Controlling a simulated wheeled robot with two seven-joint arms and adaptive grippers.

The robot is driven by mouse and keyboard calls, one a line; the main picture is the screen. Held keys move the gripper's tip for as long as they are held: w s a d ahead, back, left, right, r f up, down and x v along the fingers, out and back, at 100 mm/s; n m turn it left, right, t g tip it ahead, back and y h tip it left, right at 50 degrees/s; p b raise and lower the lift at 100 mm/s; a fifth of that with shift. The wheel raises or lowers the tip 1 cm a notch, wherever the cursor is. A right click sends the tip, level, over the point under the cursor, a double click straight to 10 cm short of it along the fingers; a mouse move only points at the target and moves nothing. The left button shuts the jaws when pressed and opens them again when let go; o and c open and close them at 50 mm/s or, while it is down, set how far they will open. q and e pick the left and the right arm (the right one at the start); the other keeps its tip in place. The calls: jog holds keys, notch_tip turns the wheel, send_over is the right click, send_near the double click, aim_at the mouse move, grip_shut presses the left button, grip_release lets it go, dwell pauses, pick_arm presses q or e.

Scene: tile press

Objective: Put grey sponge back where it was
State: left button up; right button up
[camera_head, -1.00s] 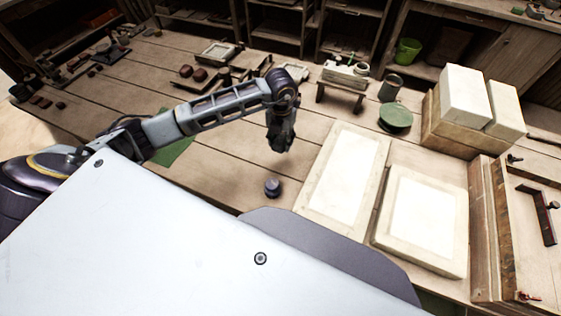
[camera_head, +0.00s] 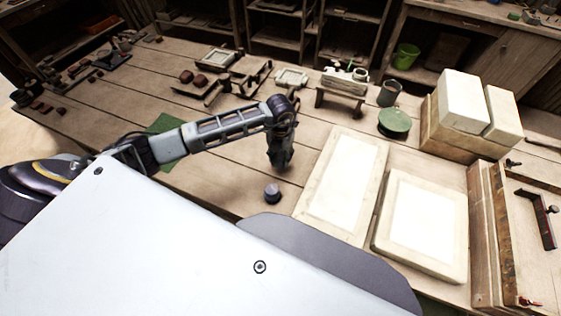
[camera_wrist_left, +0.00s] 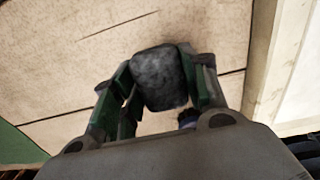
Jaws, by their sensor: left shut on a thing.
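The grey sponge (camera_wrist_left: 159,76) is a dark, rough, rounded block between the fingers of my left gripper (camera_wrist_left: 160,85) in the left wrist view. The fingers are shut on its two sides. In the head view my left gripper (camera_head: 281,162) points down over the wooden table (camera_head: 225,188), left of the plaster slabs. The sponge cannot be made out there, and how far it is above the table is unclear. My right gripper is not in view.
A small dark round object (camera_head: 272,193) stands just in front of the gripper. Two pale slabs (camera_head: 343,185) (camera_head: 422,225) lie to the right. A green round container (camera_head: 394,123) and a small wooden stand (camera_head: 341,99) are behind. A green mat (camera_head: 168,141) lies left, partly behind my arm.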

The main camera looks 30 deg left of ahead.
aim_at(280, 161)
pick_arm(q)
jog(key=shift+f, duration=1.9)
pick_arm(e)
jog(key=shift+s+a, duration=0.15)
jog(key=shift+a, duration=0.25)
pick_arm(q)
jog(key=shift+f, duration=0.15)
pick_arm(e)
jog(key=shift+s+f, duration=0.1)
